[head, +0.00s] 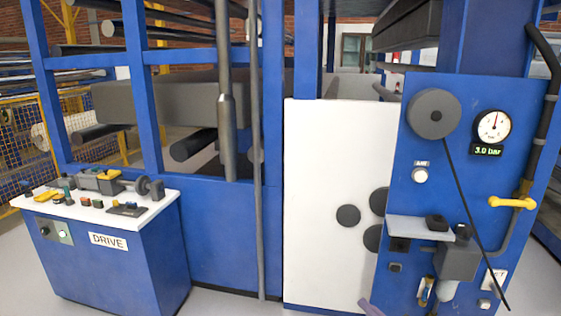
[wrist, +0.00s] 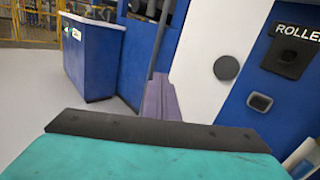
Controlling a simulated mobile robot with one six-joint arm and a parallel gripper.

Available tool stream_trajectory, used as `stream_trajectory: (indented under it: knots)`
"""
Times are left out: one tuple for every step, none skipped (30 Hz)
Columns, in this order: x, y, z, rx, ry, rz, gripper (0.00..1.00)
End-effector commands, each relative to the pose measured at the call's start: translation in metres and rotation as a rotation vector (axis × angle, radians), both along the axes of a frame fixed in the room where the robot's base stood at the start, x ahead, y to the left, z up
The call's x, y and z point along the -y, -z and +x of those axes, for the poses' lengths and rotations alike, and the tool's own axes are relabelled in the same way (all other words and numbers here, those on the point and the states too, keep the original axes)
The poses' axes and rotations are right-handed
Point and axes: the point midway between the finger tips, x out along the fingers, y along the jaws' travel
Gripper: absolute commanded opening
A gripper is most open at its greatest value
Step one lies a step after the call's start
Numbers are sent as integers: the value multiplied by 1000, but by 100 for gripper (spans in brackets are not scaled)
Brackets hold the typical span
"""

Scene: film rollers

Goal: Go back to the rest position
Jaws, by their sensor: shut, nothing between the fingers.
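My gripper (wrist: 160,80) shows in the wrist view as purple fingers, close together with nothing between them, beyond a black strip and a teal body. In the head view only a small purple tip of my gripper (head: 369,307) shows at the bottom edge, in front of the white panel (head: 330,200). The rest of my arm is out of that view. The fingers point toward the machine's lower front.
A blue control desk marked DRIVE (head: 108,240) stands left, with small items on its top. At right, a blue panel (head: 450,180) carries a pressure gauge (head: 492,127), a yellow-handled valve (head: 512,203) and a small grey shelf (head: 420,229). Grey floor (wrist: 40,110) is clear at left.

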Motion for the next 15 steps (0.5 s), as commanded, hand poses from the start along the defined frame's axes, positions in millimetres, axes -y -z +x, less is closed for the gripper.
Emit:
stream_trajectory:
  knots:
    - [-24, 15, -3, -23, -47, -28, 0]
    - [-36, 23, -5, -34, -73, -47, 0]
    - [-52, 34, -9, -49, -108, -72, 0]
    - [-65, 43, -13, -62, -137, -93, 0]
    - [-77, 52, -16, -73, -164, -113, 0]
    - [-92, 63, -22, -86, -203, -143, 0]
    - [-103, 72, -27, -96, -231, -166, 0]
    - [-115, 80, -32, -106, -260, -187, 0]
    - [-129, 92, -39, -118, -301, -220, 0]
    - [-140, 100, -45, -125, -332, -243, 0]
    - [-150, 109, -51, -134, -363, -268, 0]
    - [-164, 121, -61, -145, -406, -301, 0]
    - [-173, 130, -68, -150, -438, -328, 0]
    - [-183, 139, -76, -157, -473, -355, 0]
    - [-194, 151, -87, -164, -518, -391, 0]
